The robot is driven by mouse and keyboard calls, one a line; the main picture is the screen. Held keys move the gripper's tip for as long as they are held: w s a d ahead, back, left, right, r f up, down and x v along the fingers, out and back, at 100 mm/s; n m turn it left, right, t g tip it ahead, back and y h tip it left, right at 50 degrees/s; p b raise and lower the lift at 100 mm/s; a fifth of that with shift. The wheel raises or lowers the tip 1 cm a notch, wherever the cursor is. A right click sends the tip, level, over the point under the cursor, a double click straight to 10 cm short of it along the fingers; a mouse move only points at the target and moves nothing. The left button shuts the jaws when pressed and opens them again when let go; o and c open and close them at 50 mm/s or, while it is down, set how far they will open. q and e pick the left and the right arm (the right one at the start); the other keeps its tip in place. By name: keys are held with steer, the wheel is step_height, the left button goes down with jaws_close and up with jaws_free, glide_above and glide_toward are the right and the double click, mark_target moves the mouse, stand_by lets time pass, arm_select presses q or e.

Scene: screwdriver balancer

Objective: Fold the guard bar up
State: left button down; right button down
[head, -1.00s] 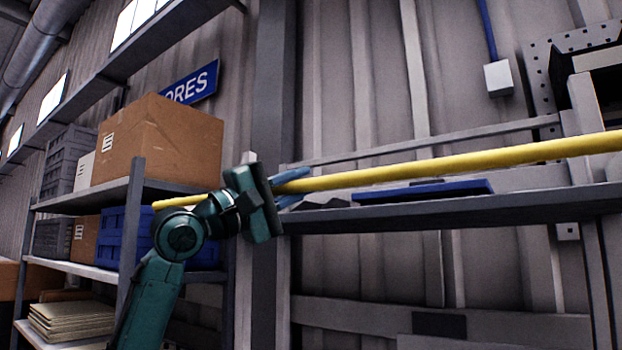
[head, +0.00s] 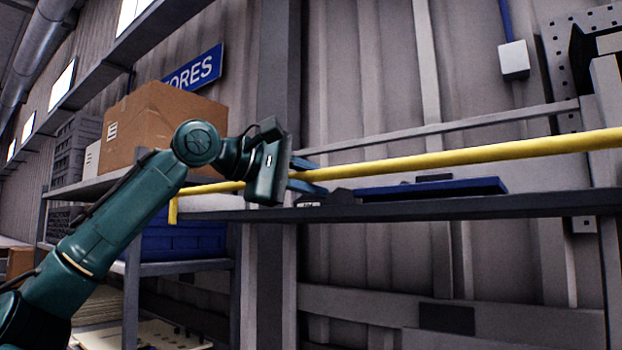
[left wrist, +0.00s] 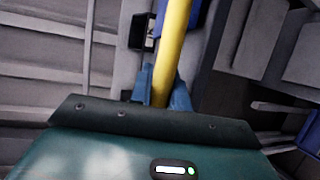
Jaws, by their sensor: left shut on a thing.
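The yellow guard bar (head: 450,158) runs across the head view, rising slightly from left to right, with a short bent-down end at its left. My left gripper (head: 306,175) is shut on the bar near its left end, with a blue finger above and a blue finger below it. In the left wrist view, the yellow bar (left wrist: 174,45) runs up the picture from between the blue fingers (left wrist: 160,88). The bar's right end lies outside the head view. My right gripper is not in view.
A grey shelf (head: 450,207) with a blue tray (head: 430,190) lies behind and below the bar. At the left, a rack holds a cardboard box (head: 155,125) and a blue crate (head: 185,240). A corrugated wall stands behind.

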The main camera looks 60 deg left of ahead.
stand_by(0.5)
arm_select(q)
steer(key=c, duration=1.3)
jaws_free()
steer(key=s, duration=0.4)
steer(key=s+r+b, duration=0.1)
steer(key=s, duration=0.3)
steer(key=s+a+r+b, duration=0.1)
steer(key=s, duration=0.3)
steer(key=shift+s+a+r, duration=0.1)
steer(key=shift+s+r, duration=0.15)
steer(key=shift+s, duration=0.15)
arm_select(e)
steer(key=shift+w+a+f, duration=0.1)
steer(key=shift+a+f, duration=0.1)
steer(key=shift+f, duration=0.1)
